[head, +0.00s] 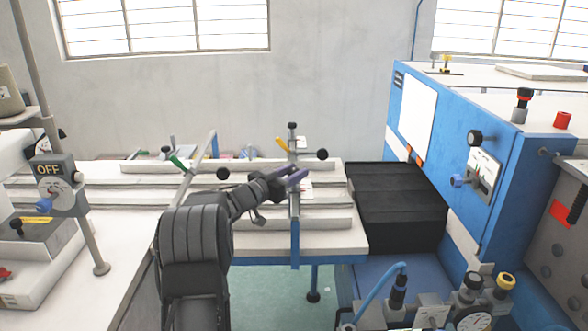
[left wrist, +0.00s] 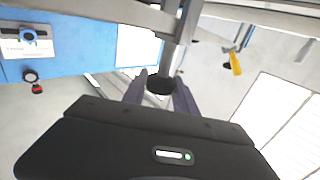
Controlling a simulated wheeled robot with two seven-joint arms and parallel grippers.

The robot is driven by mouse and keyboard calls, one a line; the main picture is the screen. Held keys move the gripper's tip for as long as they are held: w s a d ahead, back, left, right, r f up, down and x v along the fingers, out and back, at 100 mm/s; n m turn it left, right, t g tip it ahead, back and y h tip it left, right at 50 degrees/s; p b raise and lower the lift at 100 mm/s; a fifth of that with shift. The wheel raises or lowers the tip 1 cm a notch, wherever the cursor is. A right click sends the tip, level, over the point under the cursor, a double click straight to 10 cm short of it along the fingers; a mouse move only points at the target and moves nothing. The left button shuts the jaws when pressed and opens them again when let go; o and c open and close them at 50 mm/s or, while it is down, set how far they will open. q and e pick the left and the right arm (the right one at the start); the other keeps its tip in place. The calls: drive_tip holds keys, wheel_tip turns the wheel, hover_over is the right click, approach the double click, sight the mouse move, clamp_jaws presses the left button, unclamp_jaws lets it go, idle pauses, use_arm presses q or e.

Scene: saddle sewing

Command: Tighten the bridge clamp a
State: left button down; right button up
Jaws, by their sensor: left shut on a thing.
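A bridge clamp (head: 295,240) with a blue upright bar stands at the right end of the white slatted bench. It has a yellow handle (head: 282,145) and a black ball knob (head: 322,154). My left gripper (head: 296,178), with purple fingers, reaches this clamp from the left. In the left wrist view the fingers are shut on a black knob (left wrist: 161,84) at the end of a grey rod (left wrist: 174,55). The yellow handle also shows there (left wrist: 236,64). In the head view my gripper hides this knob and part of the clamp. My right gripper is out of view.
A second clamp with a green handle (head: 178,161) and black knob (head: 223,173) stands to the left. A black bellows cover (head: 395,205) and a blue machine cabinet (head: 440,140) stand to the right. An OFF switch box (head: 57,185) is at the far left.

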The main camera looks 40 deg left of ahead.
use_arm(q)
drive_tip(key=shift+r, duration=0.15)
drive_tip(key=c, duration=1)
unclamp_jaws()
drive_tip(key=s+b, duration=0.1)
drive_tip(key=s, duration=0.6)
drive_tip(key=shift+s+a, duration=0.2)
drive_tip(key=shift+s, duration=0.15)
